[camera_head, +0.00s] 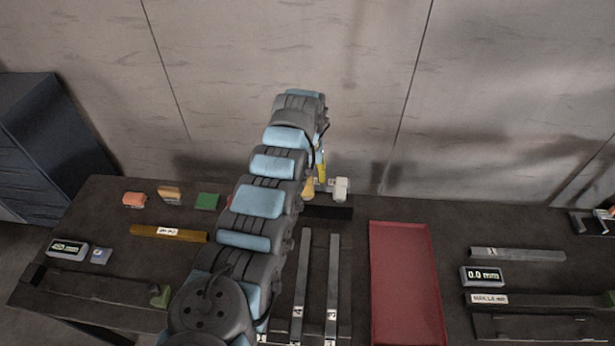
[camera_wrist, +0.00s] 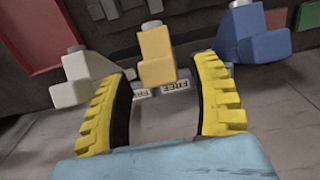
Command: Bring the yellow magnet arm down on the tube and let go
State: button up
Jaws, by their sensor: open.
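The yellow magnet arm (camera_wrist: 156,58) shows in the wrist view as a yellow block ahead of my gripper (camera_wrist: 165,95), centred between its two fingers. The fingers are yellow, ribbed and spread apart, with nothing pinched between them. In the head view my gripper is mostly hidden behind my own arm; a yellow part (camera_head: 309,188) shows beside it near the wall. I cannot tell which tube is meant. A gold tube with a label (camera_head: 190,236) lies on the table at left, and two grey bars (camera_head: 303,270) lie lengthwise right of my arm.
A white block (camera_wrist: 75,82) and a blue block (camera_wrist: 262,46) flank the yellow one; the white one also shows in the head view (camera_head: 341,189). A red tray (camera_head: 405,285) lies right of the bars. A display box (camera_head: 482,276) stands at right. The wall is close behind.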

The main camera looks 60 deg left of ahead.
jog(key=shift+f, duration=0.5)
jog(key=c, duration=1)
